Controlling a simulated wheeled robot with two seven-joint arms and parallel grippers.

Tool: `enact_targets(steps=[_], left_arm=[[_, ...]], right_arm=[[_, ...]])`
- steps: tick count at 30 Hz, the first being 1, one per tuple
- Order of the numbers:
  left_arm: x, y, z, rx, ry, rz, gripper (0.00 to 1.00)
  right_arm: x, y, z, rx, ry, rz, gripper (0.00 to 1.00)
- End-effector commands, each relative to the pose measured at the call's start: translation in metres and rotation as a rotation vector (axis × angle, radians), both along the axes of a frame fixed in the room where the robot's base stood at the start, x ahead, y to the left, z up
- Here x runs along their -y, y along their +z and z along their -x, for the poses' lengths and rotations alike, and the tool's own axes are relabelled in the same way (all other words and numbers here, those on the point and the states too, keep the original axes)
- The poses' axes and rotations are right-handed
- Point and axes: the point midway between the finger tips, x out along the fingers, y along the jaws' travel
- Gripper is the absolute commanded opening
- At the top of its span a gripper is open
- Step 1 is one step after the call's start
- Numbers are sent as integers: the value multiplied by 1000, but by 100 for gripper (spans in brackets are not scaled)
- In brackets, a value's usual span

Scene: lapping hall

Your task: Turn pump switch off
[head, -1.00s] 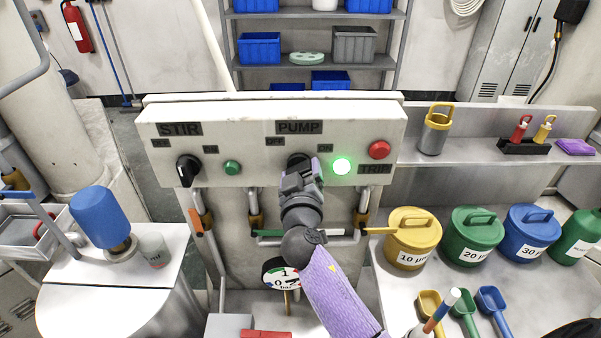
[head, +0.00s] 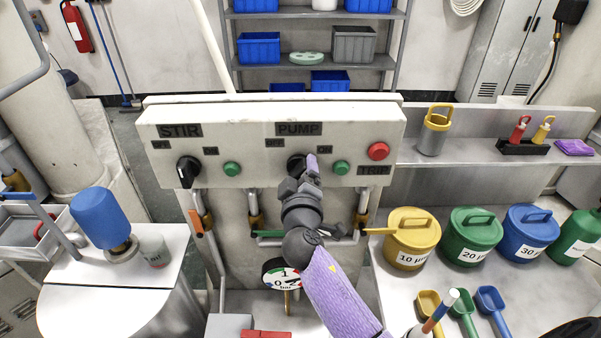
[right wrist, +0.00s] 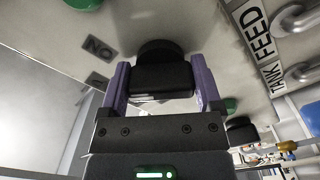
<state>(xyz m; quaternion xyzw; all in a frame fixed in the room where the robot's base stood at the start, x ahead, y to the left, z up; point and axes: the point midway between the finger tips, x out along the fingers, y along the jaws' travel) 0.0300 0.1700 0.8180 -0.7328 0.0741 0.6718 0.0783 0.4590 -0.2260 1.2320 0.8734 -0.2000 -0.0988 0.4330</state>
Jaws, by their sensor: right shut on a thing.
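The pump switch is a black rotary knob (head: 296,163) under the PUMP label (head: 299,128) on the pale control box. My right gripper (head: 309,172) covers most of it in the head view. In the right wrist view the two purple fingers of the right gripper (right wrist: 160,92) are closed on the sides of the black knob (right wrist: 162,72). The green pump lamp (head: 341,168) right of the knob is unlit. The OFF label (head: 274,143) is up and left of the knob, the ON label (head: 325,149) up and right. My left gripper is not in view.
The stir switch (head: 188,170) and its green lamp (head: 232,168) are on the left of the box. A red trip button (head: 379,151) is at the right. Pipes, valves and a pressure gauge (head: 281,273) lie below. Lidded pots, including a yellow one (head: 411,240), stand on the right bench.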

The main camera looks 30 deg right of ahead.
Motion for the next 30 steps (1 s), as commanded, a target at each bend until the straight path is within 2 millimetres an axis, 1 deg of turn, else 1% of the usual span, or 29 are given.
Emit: enact_targets(steps=[9,15,22,30], left_arm=[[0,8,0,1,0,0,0],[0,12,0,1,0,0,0],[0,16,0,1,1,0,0],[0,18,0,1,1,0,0]], right_arm=[[1,2,0,-129,-1,263,24],[1,2,1,-197,-1,402,24],[1,2,1,-253,-1,519,24],[1,2,1,-286,1,585,24]])
